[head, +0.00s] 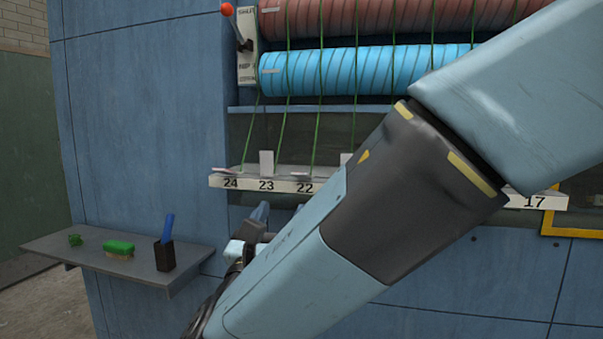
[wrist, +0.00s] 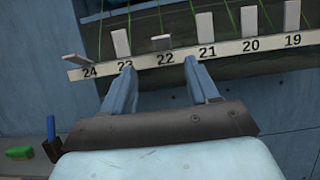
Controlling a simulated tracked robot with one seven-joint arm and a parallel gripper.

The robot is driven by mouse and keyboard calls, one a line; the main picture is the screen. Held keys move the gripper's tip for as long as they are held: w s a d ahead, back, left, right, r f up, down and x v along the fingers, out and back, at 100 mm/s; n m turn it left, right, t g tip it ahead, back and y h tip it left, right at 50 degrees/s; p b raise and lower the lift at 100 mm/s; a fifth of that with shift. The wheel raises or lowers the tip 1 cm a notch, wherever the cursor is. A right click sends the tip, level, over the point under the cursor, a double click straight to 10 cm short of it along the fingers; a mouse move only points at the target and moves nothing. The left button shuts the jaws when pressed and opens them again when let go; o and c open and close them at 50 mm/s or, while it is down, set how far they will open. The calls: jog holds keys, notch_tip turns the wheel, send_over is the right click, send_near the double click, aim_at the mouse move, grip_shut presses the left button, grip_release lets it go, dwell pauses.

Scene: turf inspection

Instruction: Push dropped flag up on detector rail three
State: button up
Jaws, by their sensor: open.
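The white detector rail (head: 280,186) carries black numbers and small white flags along the front of a blue machine. It also shows in the wrist view (wrist: 182,57). Flag 22 (wrist: 161,41) and flag 24 (wrist: 74,59) lie low. Flag 23 (wrist: 121,42), flag 21 (wrist: 205,27), flag 20 (wrist: 249,19) and flag 19 (wrist: 291,16) stand up. My gripper (wrist: 159,66) is open and empty, its fingertips apart at the rail's lower edge, one near 23, one near 21, with 22 between them. In the head view my arm hides the rail's middle.
Green strands run from the blue roller (head: 330,72) down to the rail; a red roller (head: 350,18) is above. A red-knobbed lever (head: 238,36) is at upper left. A shelf (head: 75,254) at left holds a green-topped brush (head: 118,248) and a dark cup (head: 164,257).

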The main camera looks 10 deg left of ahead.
aim_at(300, 176)
jog(key=x, duration=1.3)
jog(key=shift+w+d, duration=0.2)
jog(key=c, duration=0.9)
jog(key=shift+d, duration=0.1)
jog(key=shift+c, duration=0.3)
